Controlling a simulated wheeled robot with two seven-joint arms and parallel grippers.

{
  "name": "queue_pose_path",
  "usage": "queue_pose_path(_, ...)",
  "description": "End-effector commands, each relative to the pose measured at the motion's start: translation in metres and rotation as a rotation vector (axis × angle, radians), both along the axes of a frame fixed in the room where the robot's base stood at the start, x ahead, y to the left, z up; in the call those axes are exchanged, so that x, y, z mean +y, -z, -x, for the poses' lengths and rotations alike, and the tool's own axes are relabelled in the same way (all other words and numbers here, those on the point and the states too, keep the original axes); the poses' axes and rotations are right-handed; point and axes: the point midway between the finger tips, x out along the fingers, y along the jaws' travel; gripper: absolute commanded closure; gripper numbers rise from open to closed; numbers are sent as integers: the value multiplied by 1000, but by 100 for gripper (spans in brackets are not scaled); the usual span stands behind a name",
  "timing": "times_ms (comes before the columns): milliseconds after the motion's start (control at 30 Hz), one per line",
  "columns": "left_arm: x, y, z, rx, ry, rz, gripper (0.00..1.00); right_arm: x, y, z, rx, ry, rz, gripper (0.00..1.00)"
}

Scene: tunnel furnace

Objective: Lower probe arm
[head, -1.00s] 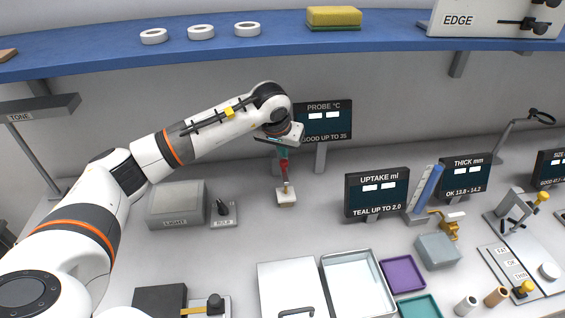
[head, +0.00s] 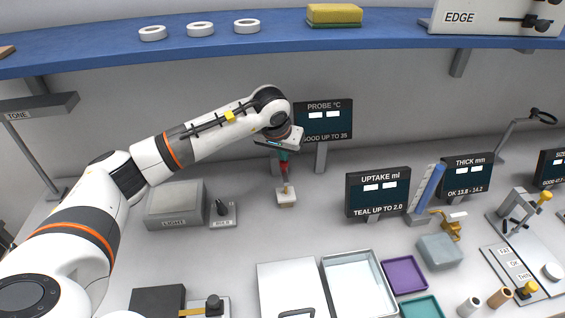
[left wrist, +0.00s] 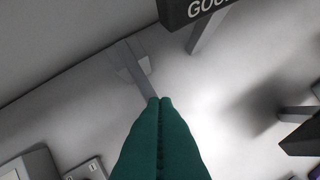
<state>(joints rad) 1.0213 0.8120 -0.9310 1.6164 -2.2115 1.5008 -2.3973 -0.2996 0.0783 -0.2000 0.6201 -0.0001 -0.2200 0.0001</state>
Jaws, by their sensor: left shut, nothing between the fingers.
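My left gripper (head: 283,155) hangs at the end of my left arm, in front of the PROBE °C display (head: 324,120). Its teal fingers (left wrist: 160,145) are closed together in the left wrist view, with nothing seen between them. Just below the fingers in the head view is the slim probe arm (head: 284,171), with a red part and a brownish lower end. It stands over a small pale block (head: 286,199) on the bench. Whether the fingers touch the probe arm cannot be told. A grey post (left wrist: 140,68) shows beyond the fingertips. My right gripper is not in view.
The UPTAKE display (head: 378,192) and a blue-sided upright piece (head: 431,187) stand to the right. The LIGHT box (head: 174,205) is at left. Trays, including a white one (head: 357,286), lie in front. The blue shelf (head: 220,46) runs above my arm.

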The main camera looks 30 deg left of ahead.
Motion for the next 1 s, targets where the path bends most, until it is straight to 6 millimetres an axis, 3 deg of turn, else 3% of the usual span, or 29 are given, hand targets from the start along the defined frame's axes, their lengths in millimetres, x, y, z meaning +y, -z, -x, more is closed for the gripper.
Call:
queue_pose_path(233, 0, -5, 0, -1, 0, 0, 100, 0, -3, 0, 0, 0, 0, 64)
queue_pose_path(1000, 0, -61, 0, 0, 0, 0, 100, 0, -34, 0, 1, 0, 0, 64)
